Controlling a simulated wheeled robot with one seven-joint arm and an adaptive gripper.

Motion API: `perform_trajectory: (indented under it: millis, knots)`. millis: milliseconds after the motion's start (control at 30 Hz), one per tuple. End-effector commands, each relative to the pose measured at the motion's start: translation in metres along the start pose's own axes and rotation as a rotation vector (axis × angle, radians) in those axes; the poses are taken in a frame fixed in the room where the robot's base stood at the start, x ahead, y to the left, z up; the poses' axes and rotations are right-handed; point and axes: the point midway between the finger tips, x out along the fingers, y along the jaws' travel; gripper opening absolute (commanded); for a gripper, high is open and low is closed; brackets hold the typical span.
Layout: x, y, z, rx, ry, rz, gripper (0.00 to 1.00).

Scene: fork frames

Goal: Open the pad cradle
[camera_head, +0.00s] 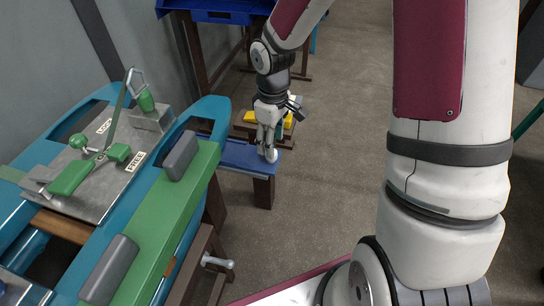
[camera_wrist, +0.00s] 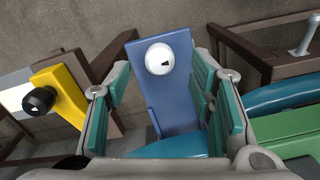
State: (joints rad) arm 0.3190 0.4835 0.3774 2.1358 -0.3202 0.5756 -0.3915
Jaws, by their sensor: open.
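A green bar (camera_head: 165,215) with two dark grey pads (camera_head: 180,156) lies along the teal frame (camera_head: 208,112) at left; I cannot tell for sure whether this is the pad cradle. A blue panel (camera_head: 236,154) with a round white knob (camera_head: 271,155) juts out beyond the frame. My gripper (camera_head: 268,140) is over the panel's outer end, beside the knob. In the wrist view, the blue panel (camera_wrist: 175,95) and white knob (camera_wrist: 159,58) show between the spread fingers of my gripper (camera_wrist: 160,75). The fingers are open, and I see no contact with the knob.
A metal plate (camera_head: 75,190) on the frame carries green-handled levers (camera_head: 118,152) and two labels, one reading FREE. A yellow part (camera_wrist: 60,95) with a black knob (camera_wrist: 39,100) is left of my gripper in the wrist view. A blue tray (camera_head: 215,8) stands behind.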

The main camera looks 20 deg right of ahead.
Motion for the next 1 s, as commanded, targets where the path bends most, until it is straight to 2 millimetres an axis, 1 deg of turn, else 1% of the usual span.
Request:
perform_trajectory:
  millis: [33,100,300,433,700,733,933,1000]
  knots:
    - [0.013,-0.001,0.0,-0.001,-0.001,-0.002,0.49]
    - [0.025,-0.001,0.0,0.0,-0.002,-0.002,0.49]
    - [0.047,0.0,0.0,0.0,-0.001,-0.001,0.49]
    - [0.052,0.0,0.0,0.0,0.0,0.0,0.49]
    - [0.053,0.0,0.0,0.001,0.0,0.001,0.49]
    - [0.053,0.0,0.0,0.001,0.0,0.001,0.47]
    - [0.053,0.0,0.0,0.001,0.0,0.0,0.01]
    - [0.053,0.0,0.0,0.001,0.0,0.0,0.0]
